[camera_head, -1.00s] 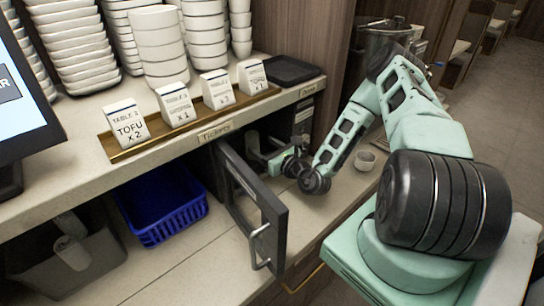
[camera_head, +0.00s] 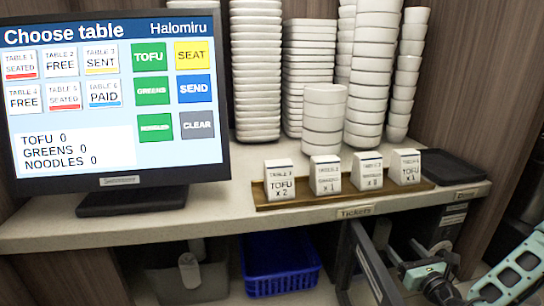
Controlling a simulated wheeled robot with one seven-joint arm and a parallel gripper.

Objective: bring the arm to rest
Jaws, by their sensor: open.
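My arm (camera_head: 516,268) shows only in part at the bottom right, in mint green with dark joints. My gripper (camera_head: 407,258) is at the arm's left end, low under the counter, just right of the dark open door (camera_head: 372,262). Its jaws are open; the fingertips are small and partly lost against the dark surroundings. I see nothing held between them. The rest of my arm is cut off by the picture's edges.
Above my gripper is the counter edge (camera_head: 215,223), with a ticket rail (camera_head: 345,209) holding several ticket blocks. A screen (camera_head: 115,95) stands left, stacked bowls (camera_head: 323,122) behind. A blue basket (camera_head: 281,267) and grey bin (camera_head: 150,285) sit below.

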